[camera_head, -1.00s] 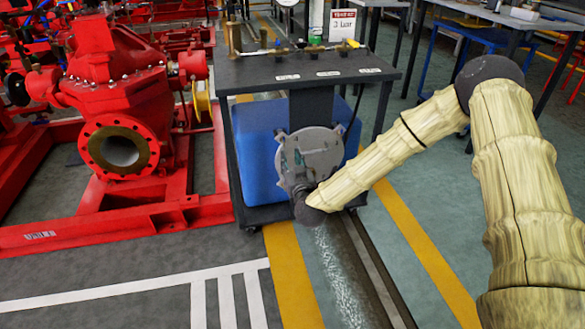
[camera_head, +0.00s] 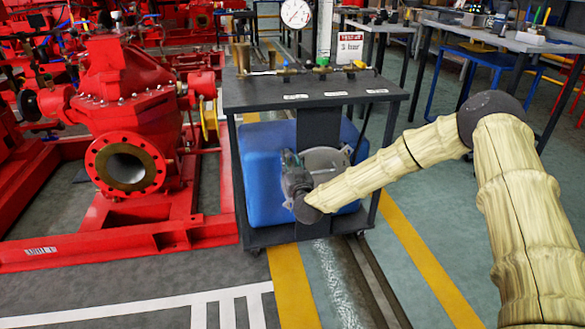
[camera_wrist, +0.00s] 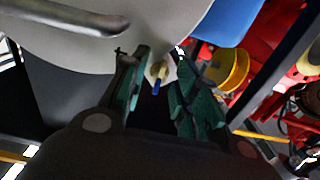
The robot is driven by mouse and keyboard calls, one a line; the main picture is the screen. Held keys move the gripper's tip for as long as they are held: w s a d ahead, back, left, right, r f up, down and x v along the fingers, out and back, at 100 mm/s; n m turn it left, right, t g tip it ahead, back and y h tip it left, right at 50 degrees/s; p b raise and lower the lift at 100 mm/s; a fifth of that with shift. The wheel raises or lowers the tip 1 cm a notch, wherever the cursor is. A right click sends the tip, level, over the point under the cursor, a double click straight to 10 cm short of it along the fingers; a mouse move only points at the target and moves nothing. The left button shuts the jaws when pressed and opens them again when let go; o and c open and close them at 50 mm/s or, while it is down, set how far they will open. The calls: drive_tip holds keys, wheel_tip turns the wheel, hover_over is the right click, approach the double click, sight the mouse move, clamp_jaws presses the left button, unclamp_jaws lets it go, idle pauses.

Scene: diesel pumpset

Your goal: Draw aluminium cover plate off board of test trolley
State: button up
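The grey round cover plate (camera_head: 327,160) is at the dark board (camera_head: 318,126) on the front of the test trolley. My gripper and forearm hide its left and lower parts. My gripper (camera_head: 290,158) is in front of the plate's left side. In the wrist view the plate (camera_wrist: 150,38) fills the upper left, with a metal bar handle (camera_wrist: 75,17) on it. My gripper (camera_wrist: 160,88) has green-padded fingers standing apart. A small brass fitting with a blue tip (camera_wrist: 157,80) shows in the gap; I cannot tell its distance. The handle is not between the fingers.
The trolley top (camera_head: 300,92) carries brass fittings, a gauge (camera_head: 296,13) and a red-and-white sign (camera_head: 349,47). A blue tank (camera_head: 262,165) stands inside the trolley. A red pump (camera_head: 125,120) is on the left. The floor in front is clear.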

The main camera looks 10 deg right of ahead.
drive_tip(key=shift+c, duration=0.5)
clamp_jaws()
drive_tip(key=shift+w+r, duration=0.1)
drive_tip(key=shift+r, duration=0.15)
